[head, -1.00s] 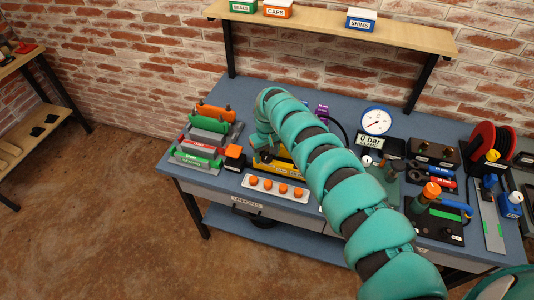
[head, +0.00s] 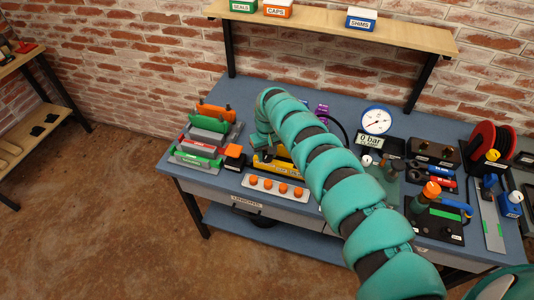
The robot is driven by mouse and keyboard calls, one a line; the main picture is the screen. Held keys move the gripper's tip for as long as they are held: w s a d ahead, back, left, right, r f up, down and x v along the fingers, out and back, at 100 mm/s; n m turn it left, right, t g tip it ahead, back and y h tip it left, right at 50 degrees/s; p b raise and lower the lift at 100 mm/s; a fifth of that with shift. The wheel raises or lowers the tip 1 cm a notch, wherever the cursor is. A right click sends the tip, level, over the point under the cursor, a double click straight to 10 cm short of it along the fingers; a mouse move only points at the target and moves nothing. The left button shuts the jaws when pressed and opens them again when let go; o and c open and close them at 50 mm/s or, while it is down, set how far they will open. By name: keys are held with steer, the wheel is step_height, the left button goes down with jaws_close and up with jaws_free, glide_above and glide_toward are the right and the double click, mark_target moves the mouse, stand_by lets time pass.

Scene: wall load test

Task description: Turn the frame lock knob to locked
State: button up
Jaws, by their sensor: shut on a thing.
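A yellow frame (head: 283,166) lies on the blue workbench, left of the middle, mostly behind my teal arm. My arm reaches in from the lower right and bends down at the frame's left part. My gripper (head: 263,151) is at the end of this bend, low over the frame, and is shut on what appears to be the frame lock knob. The knob itself is hidden by the gripper and arm, so its pointing direction cannot be told.
A row of orange caps (head: 270,186) lies in front of the frame. An orange-topped block (head: 234,151) stands close at left, beside coloured bars (head: 203,137). A gauge (head: 376,120) reading 0 bar stands at right. A shelf (head: 340,29) hangs above.

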steer(key=m, duration=0.3)
steer(key=shift+r, duration=0.1)
steer(key=shift+m+b, duration=0.5)
steer(key=shift+m, duration=0.4)
steer(key=m+b, duration=0.2)
steer(key=m, duration=0.1)
steer(key=shift+f+m+b, duration=0.25)
steer(key=shift+m+b, duration=0.05)
steer(key=shift+b, duration=0.05)
steer(key=m+b, duration=0.5)
steer(key=shift+r+m+b, duration=0.2)
steer(key=shift+m+b, duration=1.05)
steer(key=shift+m, duration=0.75)
steer(key=o, duration=1)
steer(key=shift+r, duration=0.1)
